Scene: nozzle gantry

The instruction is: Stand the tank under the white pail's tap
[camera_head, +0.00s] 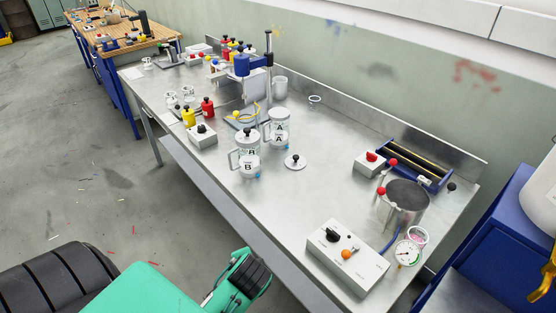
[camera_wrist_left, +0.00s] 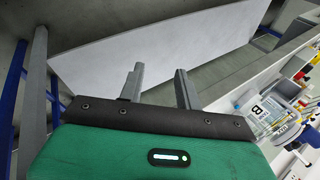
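The white pail (camera_head: 541,192) stands at the right edge, partly cut off, with a yellow tap (camera_head: 544,283) low on its front. Two clear jugs with black-knobbed lids, marked B (camera_head: 247,161) and A (camera_head: 278,133), stand upright mid-bench. A steel pot (camera_head: 404,205) stands at the bench's right end. I cannot tell which vessel is the tank. Jug B also shows in the left wrist view (camera_wrist_left: 262,113). My left gripper (camera_wrist_left: 160,82) is open and empty, beside the bench front and apart from all vessels. My right gripper is not in view.
A grey control box (camera_head: 347,258) and a gauge (camera_head: 407,253) lie near the pot. A loose lid (camera_head: 295,162) lies beside the jugs. A blue stand (camera_head: 512,225) is beyond the bench's right end. The bench between jugs and control box is mostly clear.

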